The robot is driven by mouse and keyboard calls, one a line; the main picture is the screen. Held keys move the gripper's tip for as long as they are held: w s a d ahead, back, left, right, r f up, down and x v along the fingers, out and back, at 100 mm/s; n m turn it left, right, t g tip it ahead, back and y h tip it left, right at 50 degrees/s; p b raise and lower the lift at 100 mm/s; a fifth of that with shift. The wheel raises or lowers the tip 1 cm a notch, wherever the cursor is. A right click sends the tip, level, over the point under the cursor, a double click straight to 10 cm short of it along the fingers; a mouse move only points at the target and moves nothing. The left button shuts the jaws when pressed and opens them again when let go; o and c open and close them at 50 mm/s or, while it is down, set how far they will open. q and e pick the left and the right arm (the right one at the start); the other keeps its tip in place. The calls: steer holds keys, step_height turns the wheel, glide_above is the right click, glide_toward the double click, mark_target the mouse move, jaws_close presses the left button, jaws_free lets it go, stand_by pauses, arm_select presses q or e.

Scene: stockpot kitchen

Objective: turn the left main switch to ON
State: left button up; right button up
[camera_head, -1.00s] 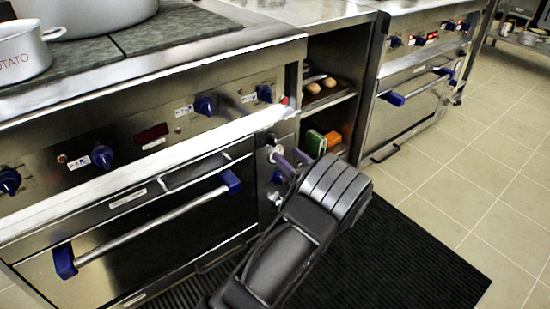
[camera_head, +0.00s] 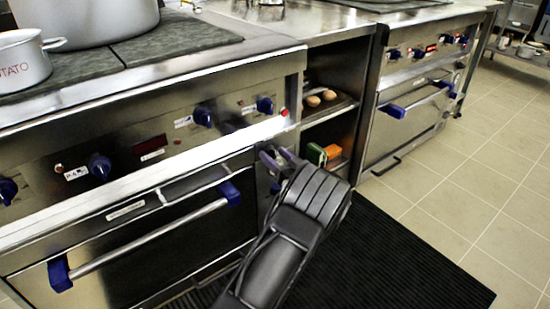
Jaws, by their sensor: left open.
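The narrow steel switch panel (camera_head: 263,183) stands just right of the left oven. My left gripper (camera_head: 279,157) is open in front of its upper part, with the fingers pointing at the panel. The fingers and my dark left arm hide most of the panel. A small blue part (camera_head: 275,188) shows below the fingers, beside the arm. The main switch's handle and its ON mark cannot be made out, nor whether the fingers touch it. My right gripper is not in view.
The left oven has a row of blue knobs (camera_head: 203,117) and a long handle (camera_head: 150,236). Right of the panel is an open shelf with bread rolls (camera_head: 314,101) and green and orange boxes (camera_head: 332,152). A dark mat (camera_head: 400,260) covers the floor; tiles lie clear at right.

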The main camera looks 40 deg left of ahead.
arm_select(q)
steer(key=shift+a, duration=0.2)
steer(key=shift+c, duration=0.3)
jaws_close()
